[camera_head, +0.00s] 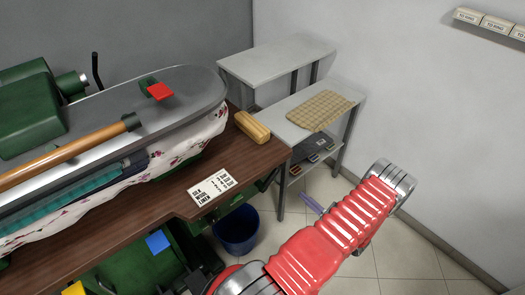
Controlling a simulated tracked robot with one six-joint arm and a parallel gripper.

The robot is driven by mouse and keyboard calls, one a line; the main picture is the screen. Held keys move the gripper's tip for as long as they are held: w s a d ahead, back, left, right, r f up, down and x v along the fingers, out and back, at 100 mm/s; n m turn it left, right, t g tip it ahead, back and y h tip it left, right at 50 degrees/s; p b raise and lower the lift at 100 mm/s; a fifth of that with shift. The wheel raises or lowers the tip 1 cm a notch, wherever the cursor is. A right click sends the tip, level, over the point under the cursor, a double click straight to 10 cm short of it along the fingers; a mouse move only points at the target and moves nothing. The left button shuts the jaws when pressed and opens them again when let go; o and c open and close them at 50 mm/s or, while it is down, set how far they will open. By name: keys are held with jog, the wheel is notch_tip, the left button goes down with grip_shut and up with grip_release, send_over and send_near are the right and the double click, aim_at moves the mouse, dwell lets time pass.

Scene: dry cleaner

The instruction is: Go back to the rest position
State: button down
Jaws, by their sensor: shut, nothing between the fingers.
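My red arm (345,228) reaches up from the bottom of the picture toward the right, with a silver joint (396,184) at its upper end. My gripper's fingers do not show. A small lavender pointed piece (311,203) sticks out at the arm's left side; I cannot tell what it belongs to.
A brown counter (150,222) at left carries an ironing board (190,88), a wooden-topped brush (252,126) and a printed card (212,187). A blue bin (237,232) is on the floor. A grey shelf unit (345,128) holds folded checked cloth (320,110). Tiled floor at right is clear.

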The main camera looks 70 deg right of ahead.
dwell(0.4)
jog(key=w+a+f+n+g+y, duration=0.15)
jog(key=w+a+y, duration=0.25)
jog(key=a+y, duration=0.45)
jog(key=w+a+r+n+g+y, duration=0.1)
jog(key=w+a+r+n+g, duration=0.45)
jog(key=r, duration=0.25)
jog(key=w+a+r+n+g+y, duration=0.2)
jog(key=w+a+r+n+g, duration=0.3)
jog(key=r, duration=0.4)
jog(key=w+a+r+n+g+y, duration=0.1)
jog(key=w+a+r+n+g, duration=0.3)
jog(key=a+r+n, duration=0.3)
jog(key=w+a+r+n+t+h, duration=0.2)
jog(key=a+r+n, duration=0.5)
jog(key=a+r, duration=0.4)
jog(key=w+a+r+n+t+h, duration=0.2)
jog(key=a+r+n, duration=0.5)
jog(key=a+r, duration=0.5)
jog(key=w+a+h, duration=0.1)
jog(key=w+a, duration=0.1)
jog(key=shift+w+a+n+t, duration=0.2)
jog(key=shift+a+n+t, duration=0.1)
jog(key=shift+n+t, duration=0.1)
